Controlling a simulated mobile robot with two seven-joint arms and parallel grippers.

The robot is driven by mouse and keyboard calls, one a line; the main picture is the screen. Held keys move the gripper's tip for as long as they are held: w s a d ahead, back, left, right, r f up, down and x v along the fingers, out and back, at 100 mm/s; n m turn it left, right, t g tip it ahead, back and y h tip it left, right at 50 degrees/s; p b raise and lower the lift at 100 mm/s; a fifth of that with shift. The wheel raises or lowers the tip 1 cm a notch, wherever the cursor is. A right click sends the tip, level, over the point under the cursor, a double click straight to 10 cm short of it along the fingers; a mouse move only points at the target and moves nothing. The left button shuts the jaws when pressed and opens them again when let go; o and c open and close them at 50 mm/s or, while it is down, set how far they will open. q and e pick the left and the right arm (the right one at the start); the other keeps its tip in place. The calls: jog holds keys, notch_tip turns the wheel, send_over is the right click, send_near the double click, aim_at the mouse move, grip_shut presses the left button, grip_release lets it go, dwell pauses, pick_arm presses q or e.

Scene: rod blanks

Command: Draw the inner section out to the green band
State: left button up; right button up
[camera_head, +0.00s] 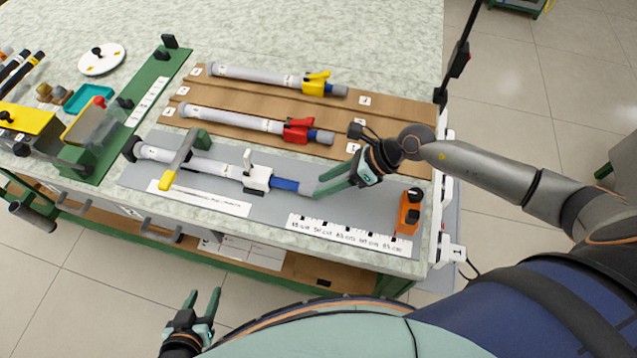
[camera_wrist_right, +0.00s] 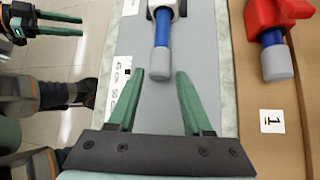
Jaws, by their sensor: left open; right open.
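The nearest rod lies on a grey mat (camera_head: 145,175), with a pale grey outer tube (camera_head: 215,167), a white collar clamp (camera_head: 257,178) and a blue inner section (camera_head: 285,184) ending in a grey tip. In the right wrist view the blue section (camera_wrist_right: 161,34) and grey tip (camera_wrist_right: 158,63) point toward my right gripper (camera_wrist_right: 161,76). That gripper (camera_head: 332,180) is open, its fingertips on either side of the grey tip's end; I cannot tell whether they touch. My left gripper (camera_head: 202,297) is open and empty, in front of the bench. I see no green band.
Two more rods, with a red collar (camera_head: 298,130) and a yellow collar (camera_head: 316,82), lie behind on brown boards. A printed scale (camera_head: 345,234) and orange block (camera_head: 408,212) sit at right.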

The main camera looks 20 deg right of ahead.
jog(key=shift+x, duration=1.3)
jog(key=shift+c, duration=0.2)
grip_shut()
